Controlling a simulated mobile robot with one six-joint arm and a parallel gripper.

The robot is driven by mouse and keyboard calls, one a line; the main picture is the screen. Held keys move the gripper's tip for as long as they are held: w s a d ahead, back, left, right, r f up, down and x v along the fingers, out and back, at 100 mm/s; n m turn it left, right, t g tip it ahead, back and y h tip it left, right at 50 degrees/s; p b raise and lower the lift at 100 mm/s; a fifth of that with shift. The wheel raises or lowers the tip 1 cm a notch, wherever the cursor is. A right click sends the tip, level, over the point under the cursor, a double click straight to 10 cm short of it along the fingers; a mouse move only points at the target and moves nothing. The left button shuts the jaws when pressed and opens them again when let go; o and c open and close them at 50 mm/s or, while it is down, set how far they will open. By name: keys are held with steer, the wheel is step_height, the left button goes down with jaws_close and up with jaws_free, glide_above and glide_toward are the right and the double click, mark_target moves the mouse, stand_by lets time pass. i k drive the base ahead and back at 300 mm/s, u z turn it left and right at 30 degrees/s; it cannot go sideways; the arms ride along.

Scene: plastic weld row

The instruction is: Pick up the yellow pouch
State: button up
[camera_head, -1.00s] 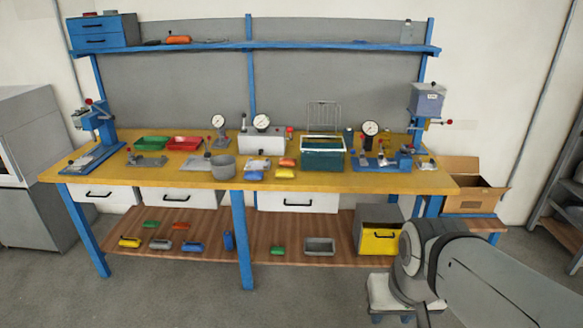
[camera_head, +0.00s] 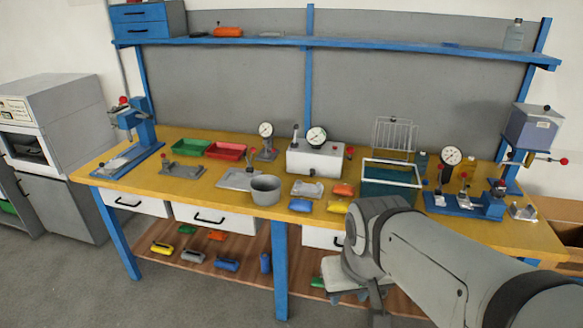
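A yellow pouch (camera_head: 338,206) lies on the yellow bench top near its front edge, partly hidden by my arm. It lies beside a blue pouch (camera_head: 300,205) and just in front of an orange pouch (camera_head: 344,190). Another yellow pouch-like item (camera_head: 162,248) lies on the lower wooden shelf at the left. My gripper (camera_head: 348,292) seems to hang below my arm's wrist, in front of the bench and lower than its top. Its fingers are too unclear to tell whether they are open or shut.
A grey round bowl (camera_head: 265,190) stands left of the blue pouch. Gauges, presses and red and green trays fill the rest of the bench. Open floor lies at front left.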

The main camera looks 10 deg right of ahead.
mark_target(341, 206)
steer(key=u, duration=0.15)
steer(key=i, duration=1.35)
steer(key=z, duration=0.35)
